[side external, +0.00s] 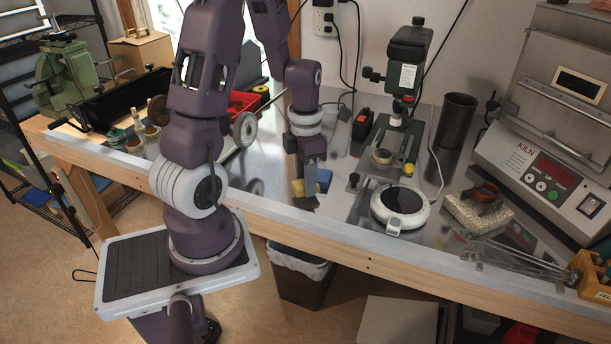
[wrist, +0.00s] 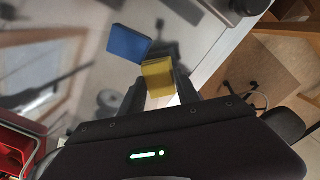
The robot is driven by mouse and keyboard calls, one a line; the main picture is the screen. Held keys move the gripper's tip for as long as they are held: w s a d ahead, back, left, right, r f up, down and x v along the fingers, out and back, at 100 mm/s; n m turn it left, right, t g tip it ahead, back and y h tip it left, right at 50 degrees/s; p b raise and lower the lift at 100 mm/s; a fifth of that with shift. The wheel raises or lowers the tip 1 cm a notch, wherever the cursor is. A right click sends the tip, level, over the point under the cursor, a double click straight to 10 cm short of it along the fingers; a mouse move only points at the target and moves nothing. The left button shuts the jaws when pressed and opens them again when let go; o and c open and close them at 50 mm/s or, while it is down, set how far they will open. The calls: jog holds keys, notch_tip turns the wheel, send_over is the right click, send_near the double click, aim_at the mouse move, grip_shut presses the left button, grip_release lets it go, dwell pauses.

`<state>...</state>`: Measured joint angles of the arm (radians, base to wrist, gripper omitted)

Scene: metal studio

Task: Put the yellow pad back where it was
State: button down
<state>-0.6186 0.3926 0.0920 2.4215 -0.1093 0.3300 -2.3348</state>
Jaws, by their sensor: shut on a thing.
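The yellow pad (wrist: 157,79) is a small block between the fingers of my gripper (wrist: 160,86) in the wrist view. My gripper is shut on it. In the side external view, my gripper (side external: 309,193) points down low over the metal bench top, with a bit of the yellow pad (side external: 297,187) showing at its left. A blue pad (wrist: 128,43) lies on the bench just beyond the yellow one in the wrist view. The blue pad also shows behind my gripper in the side view (side external: 324,179). I cannot tell whether the yellow pad touches the bench.
The bench's front edge (side external: 330,226) is close to my gripper. To the right stand a round white hot plate (side external: 401,207), a small drill press (side external: 405,80) and a kiln (side external: 555,160). A red bin (side external: 245,102) stands behind on the left.

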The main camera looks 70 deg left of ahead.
jog(key=c, duration=0.9)
grip_release()
notch_tip(320, 180, up, 12)
jog(key=s+d+r+m+t, duration=0.2)
jog(key=d+m, duration=0.4)
jog(key=m, duration=0.6)
jog(key=s+d+r+m+t, duration=0.1)
jog(key=s+d+r+m, duration=0.2)
jog(key=m, duration=0.9)
jog(key=s+d+r+m+t, duration=0.2)
jog(key=s+d+m, duration=0.1)
jog(key=d+m, duration=0.6)
jog(key=shift+s+r+m+t, duration=0.15)
jog(key=shift+m, duration=0.6)
jog(key=shift+s+r+m+t, duration=0.15)
jog(key=shift+m, duration=0.6)
